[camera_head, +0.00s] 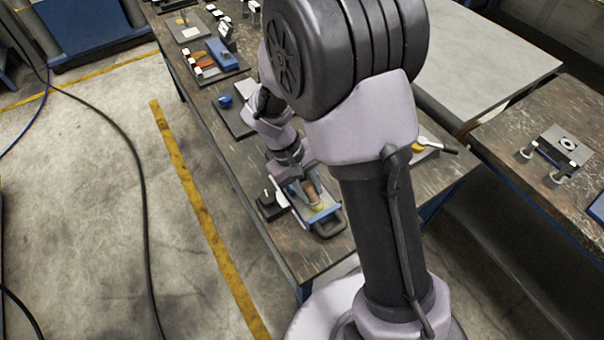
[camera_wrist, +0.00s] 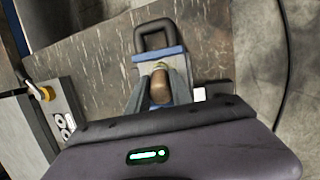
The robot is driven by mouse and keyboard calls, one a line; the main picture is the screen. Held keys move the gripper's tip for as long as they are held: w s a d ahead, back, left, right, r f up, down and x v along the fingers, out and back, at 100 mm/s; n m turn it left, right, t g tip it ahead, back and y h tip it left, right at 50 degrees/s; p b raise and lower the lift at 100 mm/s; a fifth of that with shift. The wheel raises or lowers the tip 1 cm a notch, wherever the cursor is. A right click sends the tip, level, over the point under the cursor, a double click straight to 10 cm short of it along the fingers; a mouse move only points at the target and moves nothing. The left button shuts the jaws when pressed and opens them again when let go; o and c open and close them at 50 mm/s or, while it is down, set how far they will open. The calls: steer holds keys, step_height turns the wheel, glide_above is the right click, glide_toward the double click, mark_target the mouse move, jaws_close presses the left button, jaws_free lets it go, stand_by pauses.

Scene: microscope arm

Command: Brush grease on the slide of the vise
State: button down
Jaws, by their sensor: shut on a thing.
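The vise shows under my gripper in the head view, with a blue bar (camera_head: 323,214) and a dark looped handle (camera_head: 330,229) at its front end. In the wrist view its blue bar (camera_wrist: 160,52) and looped handle (camera_wrist: 154,36) lie ahead of me. My gripper (camera_head: 303,186) is shut on a brush with a brown wooden handle (camera_wrist: 159,86). The brush's yellowish end (camera_head: 318,206) is over the vise close to the blue bar. Whether the bristles touch the slide I cannot tell. The gripper body hides much of the vise.
The vise stands near the front end of a worn bench (camera_head: 330,250). A small black block (camera_head: 268,200) sits just left of it. A blue device on a tray (camera_head: 228,72) is farther back. A yellow item with a dark-handled tool (camera_head: 440,148) lies right of my arm.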

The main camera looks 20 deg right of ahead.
mark_target(310, 185)
step_height(310, 185, up, 3)
steer(key=p, duration=0.2)
steer(key=shift+d+r+p, duration=0.1)
steer(key=shift+p, duration=0.2)
step_height(310, 185, up, 5)
steer(key=p, duration=0.4)
steer(key=shift+f, duration=0.2)
